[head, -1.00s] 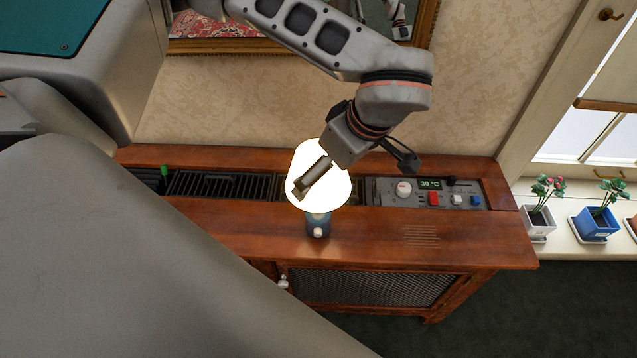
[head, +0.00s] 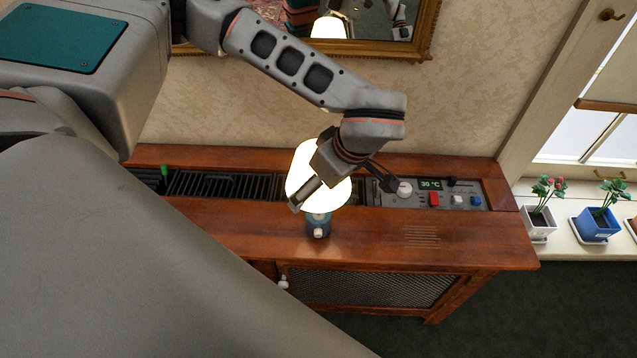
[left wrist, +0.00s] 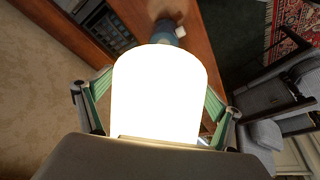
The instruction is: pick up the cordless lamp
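The cordless lamp (head: 318,226) stands upright on the wooden cabinet top, with a glowing white shade and a blue base with a small light knob. My left gripper (head: 340,197) is over the lamp from above, one finger on each side of the shade. In the left wrist view the bright shade (left wrist: 157,95) fills the space between the spread green-padded fingers, and the blue base (left wrist: 166,32) shows beyond it. The fingers look open around the shade; whether the pads touch it is unclear. My right gripper is not in view.
The wooden cabinet (head: 450,238) has a dark slotted grille (head: 225,185) behind the lamp and a control panel (head: 440,195) with knobs and a 30 °C display to the right. Potted plants (head: 540,220) stand on the windowsill. A gilt-framed mirror (head: 425,50) hangs behind.

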